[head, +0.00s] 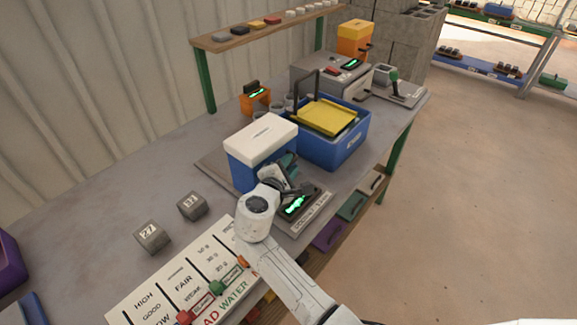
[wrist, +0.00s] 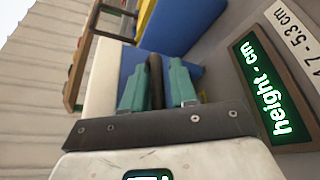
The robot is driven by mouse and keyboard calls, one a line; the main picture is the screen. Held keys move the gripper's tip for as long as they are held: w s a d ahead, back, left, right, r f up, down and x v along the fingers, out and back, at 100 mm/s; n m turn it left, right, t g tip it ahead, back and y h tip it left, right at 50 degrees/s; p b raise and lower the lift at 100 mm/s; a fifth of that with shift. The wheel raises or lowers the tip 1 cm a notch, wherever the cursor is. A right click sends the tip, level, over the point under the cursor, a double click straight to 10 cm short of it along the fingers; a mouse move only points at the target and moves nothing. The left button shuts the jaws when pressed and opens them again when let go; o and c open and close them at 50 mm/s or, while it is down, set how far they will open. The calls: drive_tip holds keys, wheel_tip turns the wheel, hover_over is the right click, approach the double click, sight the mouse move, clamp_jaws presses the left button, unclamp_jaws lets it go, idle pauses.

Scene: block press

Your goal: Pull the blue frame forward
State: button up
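The blue frame (head: 243,174) appears to be the blue body under a thick white top (head: 265,133), standing upright on the bench. In the wrist view its blue side (wrist: 132,63) lies just beyond my fingers. My gripper (head: 287,166) is at the right side of this body. In the wrist view my two teal fingers (wrist: 157,88) stand on either side of a dark upright bar (wrist: 155,72), which looks like a handle. The fingers are very close to the bar, but I cannot tell whether both press on it. The bar's lower end is hidden by my gripper.
A green-lit height display (head: 295,205) is just below my gripper; it also shows in the wrist view (wrist: 264,90). A blue bin (head: 333,150) with a yellow tray stands behind right. Two grey blocks (head: 152,237) and a lettered board (head: 165,283) are at left front.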

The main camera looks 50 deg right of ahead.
drive_tip(key=b+v, duration=0.1)
drive_tip(key=v, duration=0.9)
drive_tip(key=shift+a, duration=0.45)
drive_tip(key=shift+s, duration=0.1)
drive_tip(key=s+f+m+y, duration=0.2)
drive_tip(key=s+d+f+m+y, duration=0.1)
drive_tip(key=s+f+y, duration=0.1)
drive_tip(key=s+f, duration=0.1)
drive_tip(key=s+f+m+g+y, duration=0.1)
drive_tip(key=s+f+m, duration=0.1)
drive_tip(key=f, duration=0.1)
drive_tip(key=shift+s+d+m+y, duration=0.2)
drive_tip(key=shift+d+m+y, duration=0.1)
drive_tip(key=shift+d+y, duration=0.1)
drive_tip(key=s+a+f+m+y, duration=0.2)
drive_tip(key=s+a+m+y, duration=0.3)
drive_tip(key=s+a+y, duration=0.35)
drive_tip(key=s+f+g, duration=0.3)
drive_tip(key=s+f, duration=0.3)
drive_tip(key=s, duration=0.3)
drive_tip(key=shift+s+d+f+m+g, duration=0.3)
drive_tip(key=shift+s+d+m+g, duration=0.1)
drive_tip(key=shift+d, duration=0.05)
